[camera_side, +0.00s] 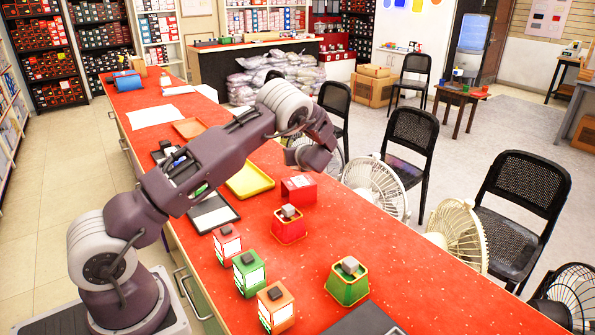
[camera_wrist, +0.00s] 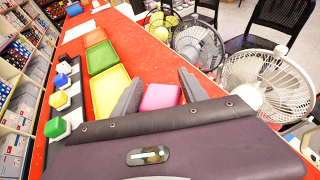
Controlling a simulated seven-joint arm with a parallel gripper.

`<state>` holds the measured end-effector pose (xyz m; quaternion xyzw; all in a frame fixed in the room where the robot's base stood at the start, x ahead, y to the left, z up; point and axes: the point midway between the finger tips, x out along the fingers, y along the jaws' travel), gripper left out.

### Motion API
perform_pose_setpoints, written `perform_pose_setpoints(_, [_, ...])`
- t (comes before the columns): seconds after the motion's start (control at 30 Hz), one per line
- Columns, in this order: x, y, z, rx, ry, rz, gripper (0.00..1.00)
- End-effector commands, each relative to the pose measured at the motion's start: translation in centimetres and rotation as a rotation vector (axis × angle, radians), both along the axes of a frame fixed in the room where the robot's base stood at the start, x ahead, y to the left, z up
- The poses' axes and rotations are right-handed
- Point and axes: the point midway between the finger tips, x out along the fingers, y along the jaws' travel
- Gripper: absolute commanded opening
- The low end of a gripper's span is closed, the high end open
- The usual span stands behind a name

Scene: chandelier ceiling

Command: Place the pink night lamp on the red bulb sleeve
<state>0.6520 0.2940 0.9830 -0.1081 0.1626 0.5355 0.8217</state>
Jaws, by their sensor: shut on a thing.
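In the wrist view, my gripper (camera_wrist: 160,90) has a finger on either side of a pink block, which I take for the pink night lamp (camera_wrist: 160,98), and is shut on it. In the side view, my gripper (camera_side: 312,160) is over the table's far-right edge, its fingertips unclear. A red-pink box (camera_side: 298,189) shows just below it; I cannot tell if this is the held lamp. The flared red piece with a grey cube on top, apparently the red bulb sleeve (camera_side: 289,230), stands upright on the table, nearer the camera than my gripper.
A similar green flared piece (camera_side: 347,285) stands to the front right. Red (camera_side: 227,245), green (camera_side: 248,273) and orange (camera_side: 275,309) lit boxes stand in a row at front left. A yellow tray (camera_side: 250,180) lies behind them. Fans (camera_side: 376,185) and chairs line the table's right side.

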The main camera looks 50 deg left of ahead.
Motion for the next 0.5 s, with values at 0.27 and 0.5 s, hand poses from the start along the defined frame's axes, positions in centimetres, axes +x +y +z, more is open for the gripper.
perform_pose_setpoints(0.27, [0.0,0.0,-4.3,0.001,0.003,0.0,0.1])
perform_pose_setpoints(0.5, [0.0,0.0,-4.5,0.0,-0.002,0.002,0.1])
